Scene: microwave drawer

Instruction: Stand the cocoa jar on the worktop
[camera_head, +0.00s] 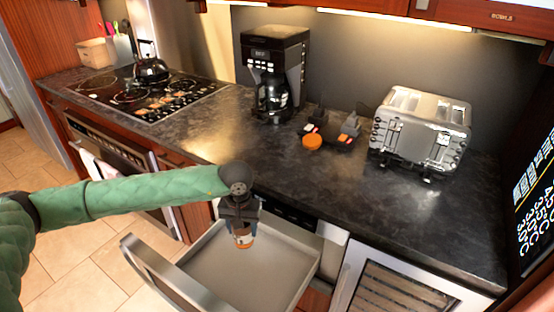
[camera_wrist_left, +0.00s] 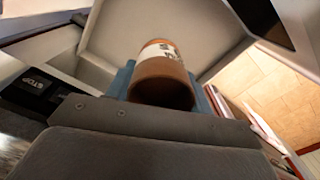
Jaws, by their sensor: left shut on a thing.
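The cocoa jar (camera_head: 243,237), a small brown cylinder with a white label band, is held over the open drawer. It also shows in the left wrist view (camera_wrist_left: 161,72). My left gripper (camera_head: 241,222) is shut on it, with a finger on each side. I cannot tell whether the jar touches the drawer floor. The open microwave drawer (camera_head: 215,285) is otherwise empty. The dark worktop (camera_head: 290,170) lies behind and above the drawer. My right gripper is not in view.
On the worktop stand a coffee maker (camera_head: 273,75), a toaster (camera_head: 420,128), and a small dark item with an orange round part (camera_head: 312,142). A stove with a kettle (camera_head: 150,68) is at the left. The worktop's front stretch is clear.

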